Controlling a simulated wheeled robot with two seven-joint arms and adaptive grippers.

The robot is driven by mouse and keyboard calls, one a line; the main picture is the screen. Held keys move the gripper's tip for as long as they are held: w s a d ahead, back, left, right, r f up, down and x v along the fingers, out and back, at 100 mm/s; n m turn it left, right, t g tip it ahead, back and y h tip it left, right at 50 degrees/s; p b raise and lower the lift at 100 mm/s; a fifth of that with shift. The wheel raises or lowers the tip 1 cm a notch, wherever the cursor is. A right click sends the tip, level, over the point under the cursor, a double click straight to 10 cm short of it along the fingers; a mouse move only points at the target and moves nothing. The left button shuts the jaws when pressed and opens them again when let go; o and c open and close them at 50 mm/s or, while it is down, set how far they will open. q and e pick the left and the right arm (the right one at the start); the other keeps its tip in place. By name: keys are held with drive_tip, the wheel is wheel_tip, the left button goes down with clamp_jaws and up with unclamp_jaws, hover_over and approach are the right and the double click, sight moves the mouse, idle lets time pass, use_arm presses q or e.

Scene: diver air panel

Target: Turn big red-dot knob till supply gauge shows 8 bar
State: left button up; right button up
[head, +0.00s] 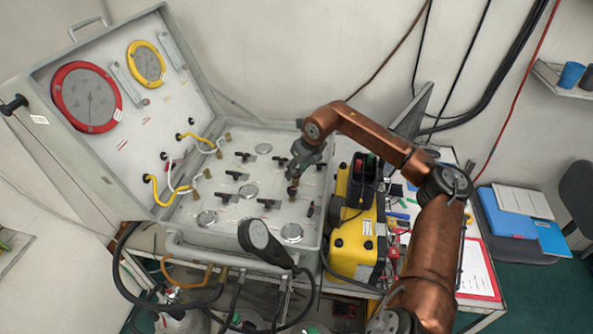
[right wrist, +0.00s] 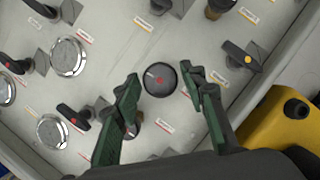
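The big round dark knob with a red mark (right wrist: 160,79) stands on the grey panel in the right wrist view. My right gripper (right wrist: 160,73) is open, with one green finger on each side of the knob; I cannot tell whether either touches it. In the head view my right gripper (head: 294,174) points down over the panel's right part and largely hides the knob. The open lid carries a large red-rimmed gauge (head: 87,97) and a smaller yellow-rimmed gauge (head: 146,63). Their readings are too small to tell, as is which is the supply gauge. My left gripper is not in view.
Black lever handles (right wrist: 74,118) and round silver discs (right wrist: 68,57) surround the knob on the panel. A dark oval handpiece (head: 265,243) hangs at the panel's front edge. A yellow-black case (head: 352,245) stands close to the right. Yellow and white hoses run to the lid.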

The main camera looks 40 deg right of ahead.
drive_tip(key=shift+s+r, duration=0.2)
drive_tip(key=shift+s, duration=0.05)
drive_tip(key=c, duration=0.5)
drive_tip(key=shift+c, duration=1.4)
drive_tip(key=shift+m, duration=0.5)
drive_tip(key=shift+c, duration=0.3)
drive_tip(key=shift+h, duration=0.3)
drive_tip(key=o, duration=1.2)
drive_tip(key=shift+c, duration=0.2)
drive_tip(key=v, duration=1.2)
